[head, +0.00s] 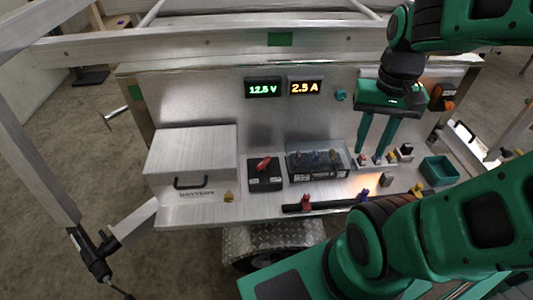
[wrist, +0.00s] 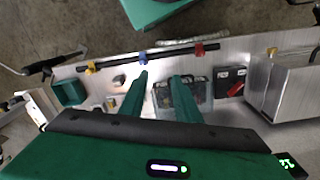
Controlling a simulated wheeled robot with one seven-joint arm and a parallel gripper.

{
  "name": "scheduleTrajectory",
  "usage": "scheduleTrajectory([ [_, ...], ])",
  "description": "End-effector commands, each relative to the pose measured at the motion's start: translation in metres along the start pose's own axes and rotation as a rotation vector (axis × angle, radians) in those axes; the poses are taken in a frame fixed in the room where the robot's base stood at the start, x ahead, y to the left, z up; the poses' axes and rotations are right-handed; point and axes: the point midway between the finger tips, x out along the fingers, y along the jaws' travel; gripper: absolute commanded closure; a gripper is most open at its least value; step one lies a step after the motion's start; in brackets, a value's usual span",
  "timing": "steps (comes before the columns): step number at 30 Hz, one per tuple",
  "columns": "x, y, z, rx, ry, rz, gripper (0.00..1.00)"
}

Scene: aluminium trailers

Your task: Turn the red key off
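The red key (head: 263,163) sits on top of a small black switch box (head: 265,182) on the trailer's metal shelf, turned at a slant. It also shows small in the wrist view (wrist: 223,73), on the dark box right of my fingers. My gripper (head: 368,152) is above the shelf, to the right of the key and apart from it. Its two green fingers point down with a clear gap between them. The wrist view also shows the gripper (wrist: 160,77) with nothing between the fingers.
A clear-covered fuse block (head: 317,165) stands between the key box and my gripper. A metal battery box (head: 190,153) is at left. A black bar with coloured clips (head: 335,205) lies in front. A green bin (head: 439,170) is at right. Displays read 12.5 V (head: 263,89) and 2.5 A (head: 305,87).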

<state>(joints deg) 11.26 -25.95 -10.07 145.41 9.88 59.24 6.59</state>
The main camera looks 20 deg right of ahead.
Motion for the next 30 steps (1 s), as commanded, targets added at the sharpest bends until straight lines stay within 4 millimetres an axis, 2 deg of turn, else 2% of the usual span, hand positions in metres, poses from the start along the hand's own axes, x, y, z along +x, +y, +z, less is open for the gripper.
scheduleTrajectory([
  [5,0.007,-0.060,-0.044,0.119,0.014,0.036,0.70],
  [9,0.023,-0.124,-0.071,0.234,0.026,0.035,0.70],
  [15,0.052,-0.211,-0.084,0.381,0.014,0.009,0.70],
  [18,0.062,-0.237,-0.084,0.429,0.003,-0.003,0.70],
  [23,0.070,-0.256,-0.083,0.469,-0.006,-0.013,0.70],
  [30,0.090,-0.259,-0.083,0.480,-0.009,-0.012,0.70],
])
